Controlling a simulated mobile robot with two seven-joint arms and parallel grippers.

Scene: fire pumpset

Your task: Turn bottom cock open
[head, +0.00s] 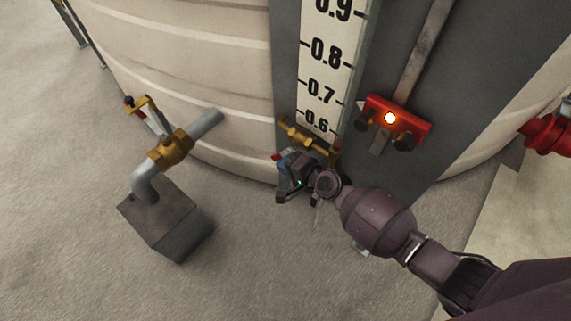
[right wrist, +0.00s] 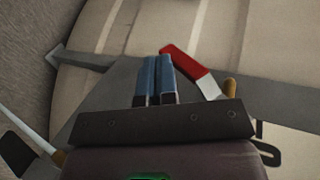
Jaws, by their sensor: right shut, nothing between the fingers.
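A brass cock fitting (head: 300,136) sits at the foot of the white level scale, against the tank. A red-tipped lever (head: 277,156) shows beside it, next to my right gripper (head: 283,184). In the right wrist view the red lever (right wrist: 187,66) has a pale lower part and slants just right of the fingertips. My right gripper's two blue fingers (right wrist: 160,80) are shut side by side with nothing between them. Whether a finger touches the lever, I cannot tell. My right wrist hides part of the fitting. My left gripper is not in view.
A brass valve (head: 170,148) on a grey pipe stands left, above a grey block (head: 165,222). A red box with a lit lamp (head: 393,120) is right of the scale (head: 325,75). A red fitting (head: 545,135) is far right.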

